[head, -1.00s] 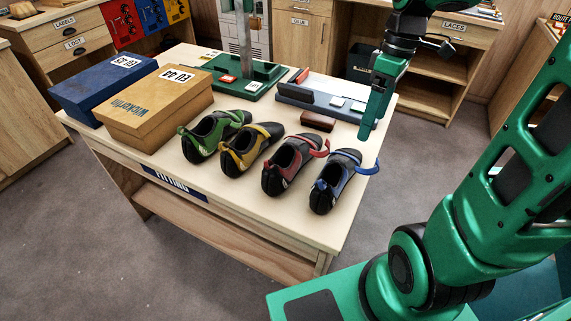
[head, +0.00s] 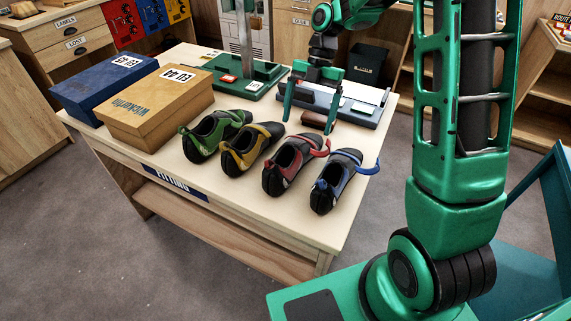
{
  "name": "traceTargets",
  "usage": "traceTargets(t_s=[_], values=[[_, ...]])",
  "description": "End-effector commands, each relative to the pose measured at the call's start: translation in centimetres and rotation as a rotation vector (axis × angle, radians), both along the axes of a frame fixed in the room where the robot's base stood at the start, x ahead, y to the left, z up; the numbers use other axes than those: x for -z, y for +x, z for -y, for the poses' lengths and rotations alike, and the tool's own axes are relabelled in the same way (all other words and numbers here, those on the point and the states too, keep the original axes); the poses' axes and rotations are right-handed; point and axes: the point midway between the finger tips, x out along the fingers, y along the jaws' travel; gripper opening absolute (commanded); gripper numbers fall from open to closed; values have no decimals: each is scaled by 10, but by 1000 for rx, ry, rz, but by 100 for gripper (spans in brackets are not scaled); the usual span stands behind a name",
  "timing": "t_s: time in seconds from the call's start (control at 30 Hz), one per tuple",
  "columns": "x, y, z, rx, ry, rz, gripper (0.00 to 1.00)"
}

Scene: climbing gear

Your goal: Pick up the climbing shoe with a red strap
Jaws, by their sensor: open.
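The climbing shoe with a red strap (head: 288,165) stands on the table in the head view, third from the left in a row of shoes. It is dark with red sides, and its strap sticks out to the right. My gripper (head: 308,126) is open above the back of this shoe row, its two green fingers pointing down. The fingertips are near the toe end of the red-strap shoe and appear apart from it.
A blue-strap shoe (head: 335,183) stands close on the right, a yellow-strap shoe (head: 250,150) close on the left, then a green shoe (head: 212,136). Tan (head: 155,108) and blue (head: 95,93) boxes stand at the left. A measuring device (head: 365,113) lies behind. The table's front (head: 260,213) is bare.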

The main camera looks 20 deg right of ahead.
Motion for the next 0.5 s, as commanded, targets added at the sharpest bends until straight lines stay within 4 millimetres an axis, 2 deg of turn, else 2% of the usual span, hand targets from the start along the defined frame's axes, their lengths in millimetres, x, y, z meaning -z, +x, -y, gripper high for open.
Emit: traceTargets(t_s=[0.1, 0.27, 0.5], values=[[12, -4, -4, 1, -1, -3, 90], [19, -7, -6, 1, -2, 0, 90], [46, -21, -18, 3, -2, -4, 90]])
